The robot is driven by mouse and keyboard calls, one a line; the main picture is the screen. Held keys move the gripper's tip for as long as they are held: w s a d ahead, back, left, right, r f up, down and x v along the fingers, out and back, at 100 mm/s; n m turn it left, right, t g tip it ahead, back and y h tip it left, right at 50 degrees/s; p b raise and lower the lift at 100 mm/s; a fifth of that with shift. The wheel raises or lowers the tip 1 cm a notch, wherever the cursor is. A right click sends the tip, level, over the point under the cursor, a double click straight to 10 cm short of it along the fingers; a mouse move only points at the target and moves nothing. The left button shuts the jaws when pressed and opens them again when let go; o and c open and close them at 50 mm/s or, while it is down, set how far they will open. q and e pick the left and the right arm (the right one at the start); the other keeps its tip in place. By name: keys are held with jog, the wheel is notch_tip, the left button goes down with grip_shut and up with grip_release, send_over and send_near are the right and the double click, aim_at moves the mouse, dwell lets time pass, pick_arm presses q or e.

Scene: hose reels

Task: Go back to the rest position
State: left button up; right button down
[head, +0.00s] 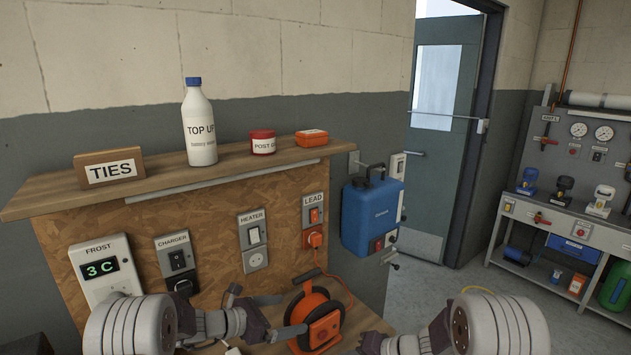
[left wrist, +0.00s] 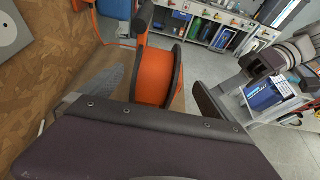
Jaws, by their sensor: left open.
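My left gripper (head: 292,313) is open at the front of the bench, its fingers pointing right toward the orange hose reel (head: 318,318). In the left wrist view the reel's orange drum (left wrist: 155,75) with dark flanges lies ahead, between the lines of the two spread fingers. No grip on it shows, and whether a finger touches it I cannot tell. My right gripper (head: 385,344) is low at the bottom edge, right of the reel, partly cut off. Its jaws are not clear.
Behind is a wooden panel with a FROST display (head: 103,268), CHARGER switch (head: 177,258), HEATER switch (head: 254,238) and LEAD socket (head: 313,237). A shelf above bears a bottle (head: 199,125). A blue box (head: 371,215) hangs at the panel's right. Open floor lies beyond.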

pick_arm(q)
jog(key=s+f+m+g+y, duration=0.25)
jog(key=s+m, duration=0.25)
jog(key=s, duration=0.3)
jog(key=s+f+m+g+y, duration=0.1)
jog(key=s+f+m+g, duration=0.1)
jog(key=s+m+g, duration=0.45)
jog(key=s+a+m+t+y, duration=0.1)
jog(key=s+a+m+y, duration=0.2)
jog(key=s+a+m, duration=0.2)
jog(key=s+a+f+m+t+y, duration=0.1)
jog(key=s+a+m+y, duration=0.3)
jog(key=s+m, duration=0.4)
jog(key=shift+s+a+f, duration=0.3)
jog(key=shift+s+a, duration=0.05)
jog(key=shift+s, duration=0.25)
pick_arm(e)
jog(key=s+d+n+g+h, duration=0.1)
jog(key=s+d+h, duration=0.3)
jog(key=s, duration=0.6)
jog(key=s+d+r+n+g+h, duration=0.1)
jog(key=s+d+h, duration=0.3)
jog(key=s, duration=0.7)
jog(key=shift+s+d+r+n+g, duration=0.15)
jog(key=shift+d+r+n+g, duration=0.05)
jog(key=shift+d+n+g, duration=0.65)
pick_arm(q)
jog(key=shift+m, duration=0.25)
